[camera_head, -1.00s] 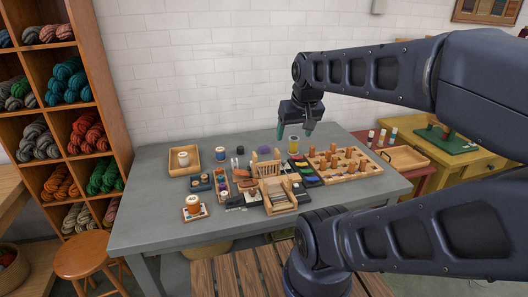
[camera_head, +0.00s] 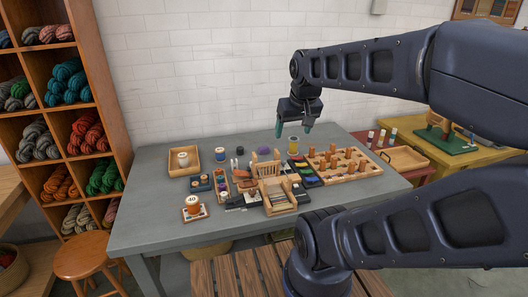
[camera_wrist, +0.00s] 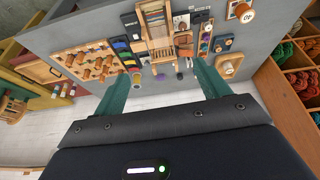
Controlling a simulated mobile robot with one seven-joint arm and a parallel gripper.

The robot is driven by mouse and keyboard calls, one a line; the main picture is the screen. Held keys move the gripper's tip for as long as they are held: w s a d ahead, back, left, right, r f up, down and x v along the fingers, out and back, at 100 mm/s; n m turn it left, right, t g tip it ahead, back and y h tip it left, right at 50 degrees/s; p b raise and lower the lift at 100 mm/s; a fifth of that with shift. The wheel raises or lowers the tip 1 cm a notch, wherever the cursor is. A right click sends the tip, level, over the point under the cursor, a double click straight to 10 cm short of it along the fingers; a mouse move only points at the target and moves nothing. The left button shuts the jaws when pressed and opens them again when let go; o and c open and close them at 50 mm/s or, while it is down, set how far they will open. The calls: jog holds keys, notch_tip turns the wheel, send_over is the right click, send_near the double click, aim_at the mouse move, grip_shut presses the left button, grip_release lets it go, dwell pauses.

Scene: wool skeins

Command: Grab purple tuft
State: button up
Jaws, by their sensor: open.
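The purple tuft (camera_head: 264,151) is a small rounded purple lump on the grey table, near its back edge, behind the wooden chair-like rack. It also shows in the wrist view (camera_wrist: 160,77), between my fingers in the picture and well beyond them. My gripper (camera_head: 294,129) has two teal fingers spread apart, with nothing between them. It hangs above the back of the table, up and to the right of the tuft in the head view. In the wrist view my gripper (camera_wrist: 161,76) frames the back table edge.
A yellow-green spool (camera_head: 293,145) stands right of the tuft, and a small dark object (camera_head: 239,150) left of it. The wooden rack (camera_head: 268,169) is in front. A pegboard (camera_head: 341,162) is at right, a wooden tray (camera_head: 184,161) at left. A white brick wall (camera_head: 190,80) rises behind.

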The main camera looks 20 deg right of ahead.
jog(key=w+r+n, duration=0.2)
jog(key=w, duration=0.6)
jog(key=n+g+h, duration=0.4)
jog(key=n+h, duration=0.1)
jog(key=n, duration=1.1)
send_over(263, 147)
jog(key=a, duration=0.5)
notch_tip(263, 147, down, 34)
jog(key=x, duration=0.5)
jog(key=shift+s+d, duration=0.1)
jog(key=shift+d, duration=0.05)
jog(key=shift+s+x, duration=0.2)
jog(key=shift+x, duration=2.5)
jog(key=shift+d, duration=0.2)
jog(key=c, duration=1)
